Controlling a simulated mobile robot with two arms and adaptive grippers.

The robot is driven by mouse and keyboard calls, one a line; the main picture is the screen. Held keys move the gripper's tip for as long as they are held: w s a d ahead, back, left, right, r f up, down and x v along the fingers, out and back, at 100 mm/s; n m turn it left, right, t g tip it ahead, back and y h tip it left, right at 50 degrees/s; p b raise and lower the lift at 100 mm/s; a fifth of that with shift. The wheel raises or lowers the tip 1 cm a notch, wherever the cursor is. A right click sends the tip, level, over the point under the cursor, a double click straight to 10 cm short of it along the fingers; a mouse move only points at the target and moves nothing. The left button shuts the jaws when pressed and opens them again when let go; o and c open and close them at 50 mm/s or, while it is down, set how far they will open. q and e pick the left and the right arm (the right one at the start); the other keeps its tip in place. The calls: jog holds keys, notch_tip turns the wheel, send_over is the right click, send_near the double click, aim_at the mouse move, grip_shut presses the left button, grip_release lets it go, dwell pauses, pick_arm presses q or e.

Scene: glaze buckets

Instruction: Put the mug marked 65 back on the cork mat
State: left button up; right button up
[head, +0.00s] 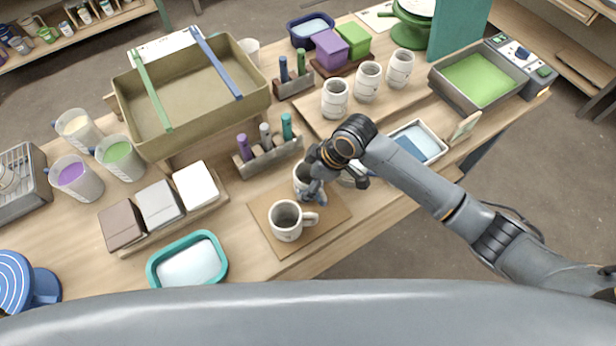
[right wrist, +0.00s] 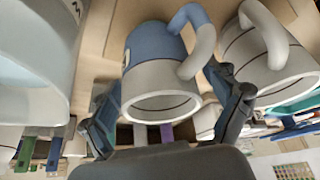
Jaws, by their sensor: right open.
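The cork mat (head: 335,213) lies near the front edge of the table in the head view. A white mug (head: 286,222) stands upright on it, handle to the right. A second mug (head: 301,176), partly hidden by my right gripper (head: 317,181), is at the mat's back part. In the right wrist view this mug (right wrist: 157,55) is white at the rim and blue lower down, between the open fingers of my right gripper (right wrist: 172,112). The other white mug (right wrist: 255,50) is beside it. I cannot read a number on either mug. My left gripper is not in view.
A marker rack (head: 268,157) stands behind the mat. A teal-rimmed tray (head: 222,244) is at the left, and a white tray with blue content (head: 443,134) at the right. Several white cups (head: 335,100) stand farther back. Grey and white blocks (head: 160,203) stand left.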

jog(key=v, duration=1.1)
jog(key=shift+d+r+b, duration=0.2)
jog(key=shift+r+b, duration=0.1)
jog(key=shift+b, duration=0.15)
jog(key=shift+s, duration=0.1)
